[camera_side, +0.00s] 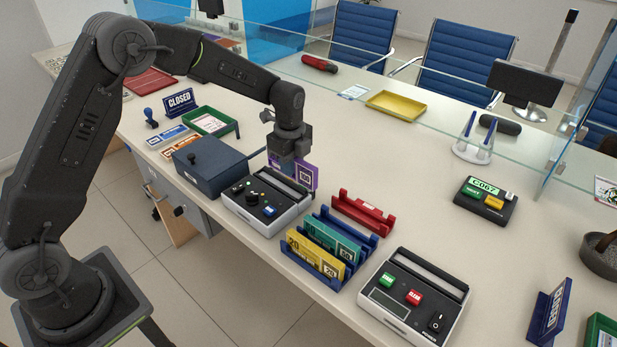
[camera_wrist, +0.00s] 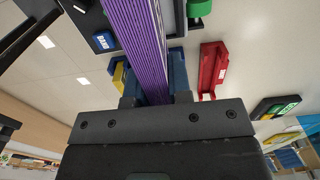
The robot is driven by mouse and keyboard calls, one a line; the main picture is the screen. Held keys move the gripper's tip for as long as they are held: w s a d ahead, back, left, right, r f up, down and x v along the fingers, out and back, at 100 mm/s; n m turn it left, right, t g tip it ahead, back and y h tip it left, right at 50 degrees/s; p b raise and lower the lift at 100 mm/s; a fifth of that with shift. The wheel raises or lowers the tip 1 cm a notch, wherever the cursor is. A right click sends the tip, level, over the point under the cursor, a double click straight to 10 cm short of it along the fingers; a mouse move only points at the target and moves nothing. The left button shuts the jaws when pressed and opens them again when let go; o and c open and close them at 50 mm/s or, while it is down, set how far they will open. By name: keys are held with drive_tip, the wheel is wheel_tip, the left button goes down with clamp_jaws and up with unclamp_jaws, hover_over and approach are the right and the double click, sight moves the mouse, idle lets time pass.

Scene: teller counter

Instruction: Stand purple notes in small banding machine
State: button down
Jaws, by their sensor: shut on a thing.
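My gripper (camera_side: 290,152) is shut on the purple notes (camera_side: 308,175), a banded-looking stack held on edge. In the side view they show just behind the slot of a grey-and-black machine (camera_side: 266,221) with round black knobs and a blue button. Whether they touch it is hidden. In the wrist view the purple notes (camera_wrist: 137,38) run up out of the frame from between the fingers. A second slotted machine (camera_side: 410,297), with green and red buttons, stands at the front right and looks larger in the picture. No label reads clearly enough to tell which is the small banding machine.
A blue rack (camera_side: 375,241) holds teal notes (camera_side: 331,238) and yellow notes (camera_side: 315,259) upright. A red rack (camera_side: 362,213) stands behind it and looks empty. A dark blue box (camera_side: 208,166) is left of the knobbed machine. The counter behind the red rack is clear.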

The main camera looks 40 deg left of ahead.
drive_tip(key=shift+w+a+f, duration=0.25)
drive_tip(key=shift+a+f, duration=0.95)
drive_tip(key=shift+a, duration=0.25)
drive_tip(key=shift+w+a+f, duration=0.2)
drive_tip(key=shift+a+f, duration=0.95)
drive_tip(key=shift+a, duration=0.3)
drive_tip(key=shift+f, duration=0.1)
drive_tip(key=shift+f, duration=0.95)
drive_tip(key=c, duration=1)
unclamp_jaws()
drive_tip(key=shift+o, duration=0.2)
wheel_tip(320, 180, up, 7)
